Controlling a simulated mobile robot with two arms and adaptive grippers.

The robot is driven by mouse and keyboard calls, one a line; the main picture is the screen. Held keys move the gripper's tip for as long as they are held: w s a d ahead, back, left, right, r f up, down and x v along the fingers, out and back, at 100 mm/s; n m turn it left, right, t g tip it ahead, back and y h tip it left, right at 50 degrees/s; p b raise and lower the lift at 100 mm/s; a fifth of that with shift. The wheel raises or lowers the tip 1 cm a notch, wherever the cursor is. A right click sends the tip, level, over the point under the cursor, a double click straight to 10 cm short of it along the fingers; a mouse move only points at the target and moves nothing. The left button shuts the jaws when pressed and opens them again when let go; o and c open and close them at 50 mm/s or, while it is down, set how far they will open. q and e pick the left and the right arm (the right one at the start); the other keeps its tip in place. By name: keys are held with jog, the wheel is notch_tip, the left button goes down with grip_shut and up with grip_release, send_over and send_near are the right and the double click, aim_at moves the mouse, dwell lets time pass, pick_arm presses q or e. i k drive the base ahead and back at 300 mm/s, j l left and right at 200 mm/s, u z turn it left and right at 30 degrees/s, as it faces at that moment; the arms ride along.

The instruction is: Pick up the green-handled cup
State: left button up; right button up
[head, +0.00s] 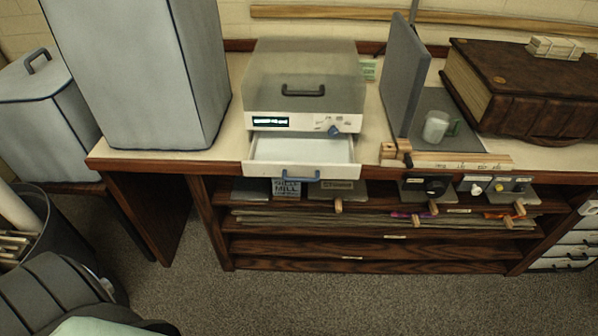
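A small whitish cup (435,127) with a green handle on its right side stands upright on a dark grey board on the bench top, right of centre. A tall grey upright panel (404,75) stands just to its left. A wooden strip with small labels (450,160) runs along the front of the board. Neither of my grippers shows in the head view, and nothing is touching the cup.
A white device (350,95) with an open drawer (300,158) stands left of the panel. A thick brown book (535,85) lies right of the cup. A tall grey box (140,75) fills the bench's left end. Shelves (330,247) sit below; carpet lies in front.

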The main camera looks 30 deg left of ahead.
aim_at(442, 128)
jog(key=i, duration=0.15)
jog(key=i+j+z, duration=0.1)
jog(key=i+z, duration=0.3)
jog(key=i+j+z, duration=0.2)
jog(key=z, duration=0.2)
jog(key=i, duration=0.1)
